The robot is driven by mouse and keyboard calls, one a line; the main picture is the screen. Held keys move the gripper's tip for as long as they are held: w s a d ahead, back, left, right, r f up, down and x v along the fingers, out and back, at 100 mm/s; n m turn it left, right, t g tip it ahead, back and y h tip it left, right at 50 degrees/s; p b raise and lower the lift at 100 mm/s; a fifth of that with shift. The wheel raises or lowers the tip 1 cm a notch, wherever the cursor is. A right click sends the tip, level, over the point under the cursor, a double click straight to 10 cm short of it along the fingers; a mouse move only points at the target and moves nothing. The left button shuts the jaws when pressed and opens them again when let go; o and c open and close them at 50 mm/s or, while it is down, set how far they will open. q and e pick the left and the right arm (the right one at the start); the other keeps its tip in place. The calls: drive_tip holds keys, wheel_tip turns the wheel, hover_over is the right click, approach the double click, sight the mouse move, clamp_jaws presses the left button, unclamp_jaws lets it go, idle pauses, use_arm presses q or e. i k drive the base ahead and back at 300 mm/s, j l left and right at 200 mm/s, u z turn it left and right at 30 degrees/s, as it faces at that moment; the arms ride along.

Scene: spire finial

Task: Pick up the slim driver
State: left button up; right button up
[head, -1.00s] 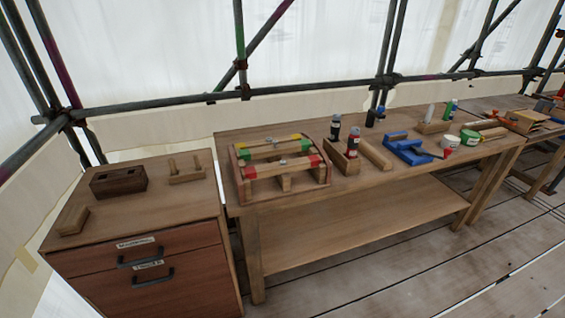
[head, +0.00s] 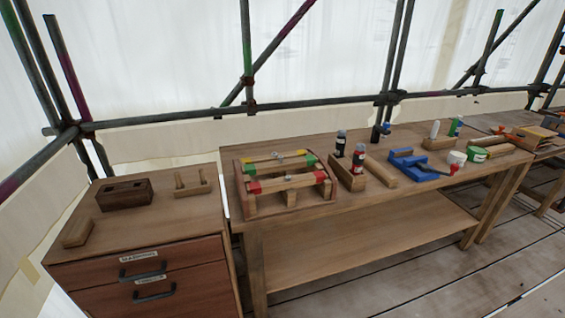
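I cannot make out a slim driver in the head view. A dark wooden block (head: 124,194) with openings in its top stands on the drawer cabinet at the left. Beside it is a small wooden rack (head: 192,184) with two upright pegs. The cabinet has an upper drawer (head: 205,254) and a lower drawer (head: 202,290), both shut, so their insides are hidden. Their labels are too small to read surely. Neither of my grippers is in view.
A workbench (head: 335,212) holds a wooden frame (head: 284,203) with coloured bars, a bottle holder (head: 346,175), a blue tool (head: 405,163) and several cups and bottles. A small wooden block (head: 77,233) lies at the cabinet's left edge. Scaffold poles stand behind. The plank floor (head: 440,280) in front is clear.

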sight(358, 157)
drive_tip(key=i+l+z, duration=0.9)
drive_tip(key=i+z, duration=0.25)
